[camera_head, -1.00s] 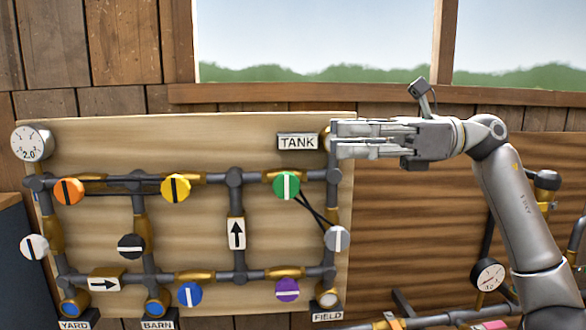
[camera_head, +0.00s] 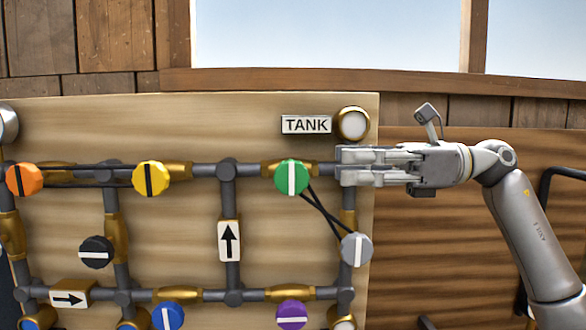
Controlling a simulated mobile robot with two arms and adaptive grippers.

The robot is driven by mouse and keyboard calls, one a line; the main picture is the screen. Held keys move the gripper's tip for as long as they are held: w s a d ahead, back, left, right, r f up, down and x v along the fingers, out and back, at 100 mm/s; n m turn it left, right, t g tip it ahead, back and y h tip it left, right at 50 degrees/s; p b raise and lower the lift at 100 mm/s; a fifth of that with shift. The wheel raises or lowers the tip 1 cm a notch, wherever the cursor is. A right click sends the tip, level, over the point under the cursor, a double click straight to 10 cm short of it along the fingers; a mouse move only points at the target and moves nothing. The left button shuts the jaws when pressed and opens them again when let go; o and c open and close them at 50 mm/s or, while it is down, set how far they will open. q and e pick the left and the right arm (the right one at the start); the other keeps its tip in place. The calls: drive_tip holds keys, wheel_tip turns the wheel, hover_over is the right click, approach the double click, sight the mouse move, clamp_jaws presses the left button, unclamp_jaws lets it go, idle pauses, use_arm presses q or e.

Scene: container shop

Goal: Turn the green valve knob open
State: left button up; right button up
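The green valve knob (camera_head: 291,177) sits on the upper pipe of the wooden board (camera_head: 190,125), below the TANK label (camera_head: 306,124). Its white bar stands upright, across the horizontal pipe. My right gripper (camera_head: 342,165) comes in from the right, level with the knob and a little to its right, apart from it in the picture. Its two fingers point left with a narrow gap between them, and nothing shows between them. It covers the upper right pipe corner. My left gripper is not in view.
A grey knob (camera_head: 357,249) is below my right gripper, linked by dark rods to the green knob's area. A round brass-rimmed fitting (camera_head: 354,123) is just above the gripper.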

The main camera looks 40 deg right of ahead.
sight(299, 162)
drive_tip(key=p+x, duration=0.1)
drive_tip(key=x, duration=0.2)
drive_tip(key=p+x, duration=0.3)
drive_tip(key=x, duration=0.2)
drive_tip(key=shift+s+a+r, duration=0.1)
drive_tip(key=shift+a+r, duration=0.2)
drive_tip(key=shift+a, duration=0.1)
drive_tip(key=shift+w+a+f+p, duration=0.15)
drive_tip(key=shift+w+a+p, duration=0.05)
drive_tip(key=shift+a+p, duration=0.2)
clamp_jaws()
